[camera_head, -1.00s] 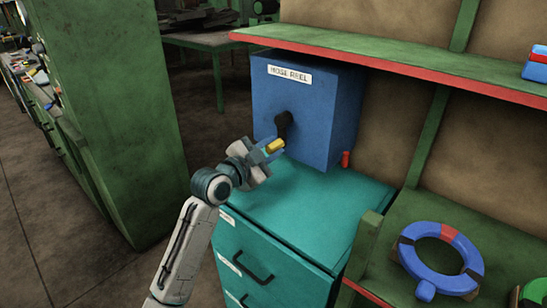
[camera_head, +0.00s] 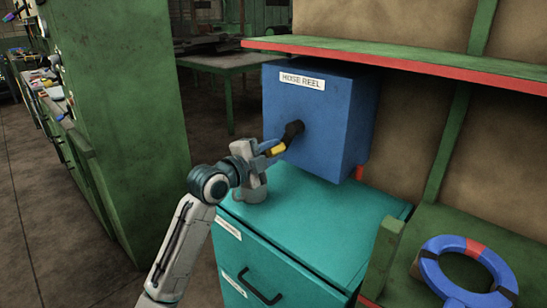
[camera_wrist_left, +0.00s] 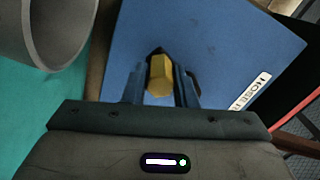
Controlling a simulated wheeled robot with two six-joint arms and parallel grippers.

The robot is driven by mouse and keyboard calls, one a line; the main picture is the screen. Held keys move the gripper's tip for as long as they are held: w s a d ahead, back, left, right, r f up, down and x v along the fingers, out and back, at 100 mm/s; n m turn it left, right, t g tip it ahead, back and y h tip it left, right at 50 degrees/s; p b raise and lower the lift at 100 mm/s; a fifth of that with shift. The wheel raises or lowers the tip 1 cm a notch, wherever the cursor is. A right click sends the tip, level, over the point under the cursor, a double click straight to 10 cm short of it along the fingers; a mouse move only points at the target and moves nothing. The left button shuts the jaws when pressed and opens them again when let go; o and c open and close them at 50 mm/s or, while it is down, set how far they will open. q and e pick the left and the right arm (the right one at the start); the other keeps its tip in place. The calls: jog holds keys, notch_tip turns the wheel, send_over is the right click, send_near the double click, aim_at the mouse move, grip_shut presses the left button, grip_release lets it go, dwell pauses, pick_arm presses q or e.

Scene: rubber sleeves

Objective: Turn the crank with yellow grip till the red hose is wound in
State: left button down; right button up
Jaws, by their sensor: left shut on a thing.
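The hose reel is a blue box (camera_head: 315,115) labelled "HOSE REEL" on the teal cabinet (camera_head: 330,215). A black crank arm (camera_head: 294,131) is on its front face. Its yellow grip (camera_head: 278,148) points out toward my left gripper (camera_head: 274,148), which is shut on it. In the left wrist view the yellow grip (camera_wrist_left: 160,76) sits between the two fingers. A short piece of red hose (camera_head: 360,173) shows at the box's lower right; the rest of it is hidden. My right gripper is not in view.
A grey hollow cylinder (camera_wrist_left: 48,30) stands close beside my left gripper. A green shelf with a red edge (camera_head: 420,66) overhangs at the right. A blue and red ring (camera_head: 450,246) lies on the lower right shelf. A tall green cabinet (camera_head: 130,110) stands left.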

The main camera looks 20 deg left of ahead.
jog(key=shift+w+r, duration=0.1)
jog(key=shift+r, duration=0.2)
pick_arm(q)
jog(key=c, duration=1.2)
grip_release()
jog(key=shift+o, duration=0.2)
jog(key=shift+s+a, duration=0.25)
jog(key=shift+s, duration=0.25)
jog(key=b+v, duration=0.1)
jog(key=v, duration=0.8)
jog(key=shift+s+b, duration=0.35)
jog(key=shift+b, duration=0.05)
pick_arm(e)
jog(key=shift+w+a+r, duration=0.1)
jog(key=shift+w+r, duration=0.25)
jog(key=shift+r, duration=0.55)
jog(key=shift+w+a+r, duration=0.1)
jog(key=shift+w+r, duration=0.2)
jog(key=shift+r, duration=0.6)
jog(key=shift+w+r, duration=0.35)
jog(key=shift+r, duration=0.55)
